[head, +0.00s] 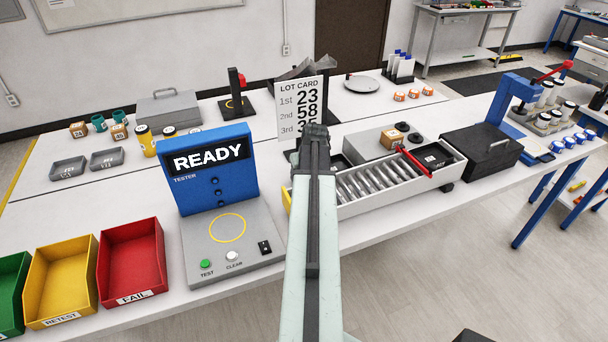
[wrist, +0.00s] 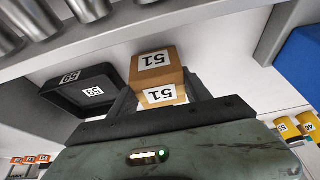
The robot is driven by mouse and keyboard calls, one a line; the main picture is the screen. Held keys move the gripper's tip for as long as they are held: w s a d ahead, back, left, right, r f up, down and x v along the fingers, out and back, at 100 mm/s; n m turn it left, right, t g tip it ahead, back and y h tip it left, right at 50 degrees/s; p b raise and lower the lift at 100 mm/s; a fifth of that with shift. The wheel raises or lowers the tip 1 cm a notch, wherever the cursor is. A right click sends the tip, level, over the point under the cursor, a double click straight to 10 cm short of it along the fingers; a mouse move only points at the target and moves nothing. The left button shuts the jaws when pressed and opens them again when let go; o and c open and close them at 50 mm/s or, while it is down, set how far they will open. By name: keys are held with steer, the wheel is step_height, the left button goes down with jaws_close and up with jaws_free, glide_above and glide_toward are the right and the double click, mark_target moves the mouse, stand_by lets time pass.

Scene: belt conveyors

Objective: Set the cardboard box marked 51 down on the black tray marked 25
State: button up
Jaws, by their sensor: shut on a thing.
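The cardboard box marked 51 (wrist: 158,68) is between the two dark fingers of my gripper (wrist: 162,88) in the wrist view. My gripper is shut on it. A black tray (wrist: 82,92) with white labels lies left of the box in the wrist view, apart from it; its label looks like 59, though its orientation makes this uncertain. In the head view my gripper (head: 314,132) is beside the lot card, and my arm hides the held box. Two dark grey trays (head: 68,168) (head: 107,159) lie at left on the bench; I cannot read their labels surely.
The lot card (head: 300,105) stands close to my gripper. The roller conveyor (head: 375,182) with a red lever is right of my arm. The blue tester (head: 212,165) and red bin (head: 131,260) are left. Bare bench lies around the grey trays.

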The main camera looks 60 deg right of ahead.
step_height(320, 180, up, 10)
steer(key=p, duration=0.9)
step_height(320, 180, up, 7)
steer(key=p, duration=0.7)
step_height(320, 180, down, 12)
steer(key=b, duration=1.2)
steer(key=shift+f, duration=0.1)
step_height(320, 180, up, 16)
steer(key=n+t+y+p, duration=0.1)
steer(key=n+p, duration=0.6)
steer(key=p, duration=0.8)
steer(key=shift+f+y, duration=0.25)
steer(key=shift+y, duration=0.55)
